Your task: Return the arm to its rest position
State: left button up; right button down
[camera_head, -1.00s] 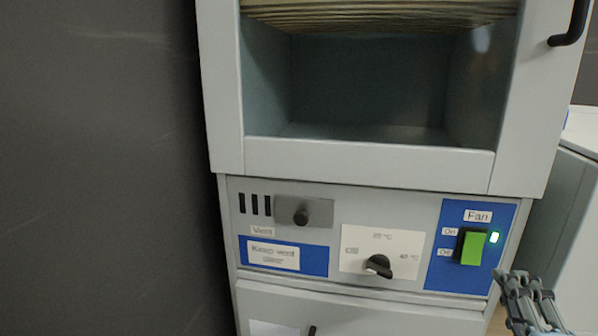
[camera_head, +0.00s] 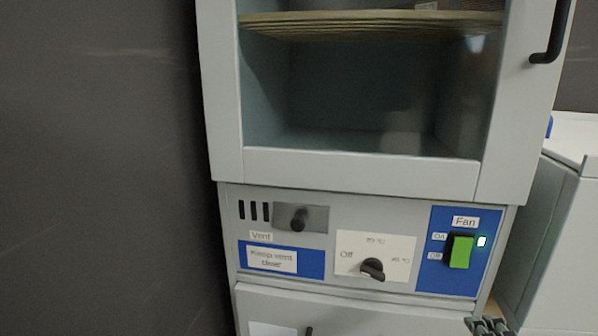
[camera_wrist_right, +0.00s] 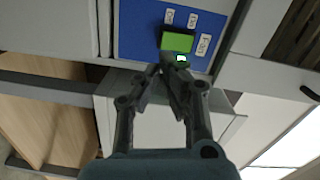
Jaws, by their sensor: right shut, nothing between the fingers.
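My right gripper (camera_head: 490,325) shows only in part at the bottom edge of the head view, below and right of the fan panel (camera_head: 420,270). In the right wrist view its fingers (camera_wrist_right: 160,75) are shut and empty, and their tips appear just below the green fan switch (camera_wrist_right: 177,41). In the head view the gripper is apart from the switch (camera_head: 461,252), beside which a small light (camera_head: 481,241) is lit. My left gripper is not in view.
The grey cabinet has a glazed door (camera_head: 360,165) with a black handle (camera_head: 553,40). Below are a vent slider (camera_head: 299,219) and a black dial (camera_head: 372,268). A dark wall (camera_head: 95,170) stands left. A white-topped unit (camera_head: 560,220) stands right.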

jog(key=s+f+n+g+y+p, duration=0.1)
jog(key=s+f+n+g+p, duration=0.15)
jog(key=s+f, duration=0.4)
jog(key=s+f+n+g+y+p, duration=0.1)
jog(key=s+f+n+g, duration=0.25)
jog(key=f, duration=0.55)
jog(key=s+f+n+g+p, duration=0.25)
jog(key=s+f+n, duration=0.2)
jog(key=f, duration=0.35)
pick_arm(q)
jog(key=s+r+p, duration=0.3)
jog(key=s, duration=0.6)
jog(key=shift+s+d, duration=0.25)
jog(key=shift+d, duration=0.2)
pick_arm(e)
jog(key=s+d+f+n+g, duration=0.1)
jog(key=s+f+n+g, duration=0.2)
jog(key=s, duration=1.1)
jog(key=s+d+f+n+g, duration=0.2)
jog(key=s+f+n+g, duration=0.2)
jog(key=s, duration=1)
notch_tip(320, 180, down, 2)
jog(key=shift+s+d+f+g, duration=0.1)
jog(key=shift+s+d+g, duration=0.1)
jog(key=shift+g, duration=0.55)
